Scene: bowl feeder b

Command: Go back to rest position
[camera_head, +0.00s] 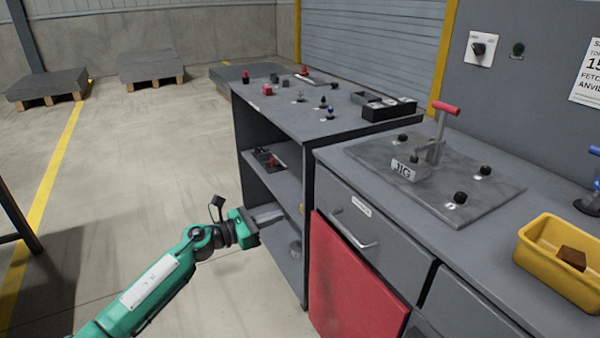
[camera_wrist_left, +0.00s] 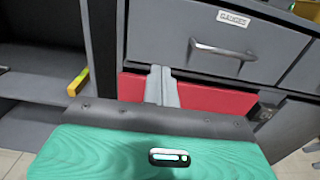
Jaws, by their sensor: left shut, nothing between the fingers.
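My left arm is green and reaches in from the lower left in the head view. Its left gripper (camera_head: 268,217) is shut and empty, in front of the open shelves of the workbench (camera_head: 345,113). In the left wrist view the two grey fingers of the left gripper (camera_wrist_left: 161,88) lie together, pointing toward the grey drawer (camera_wrist_left: 165,35) and the red panel (camera_wrist_left: 205,95) below it. My right gripper is in neither view.
The drawer front (camera_head: 370,235) with its handle and the red door (camera_head: 350,290) stand right of the gripper. A JIG plate (camera_head: 480,195) and a yellow bin (camera_head: 535,245) are on the counter. Open floor (camera_head: 140,190) lies to the left.

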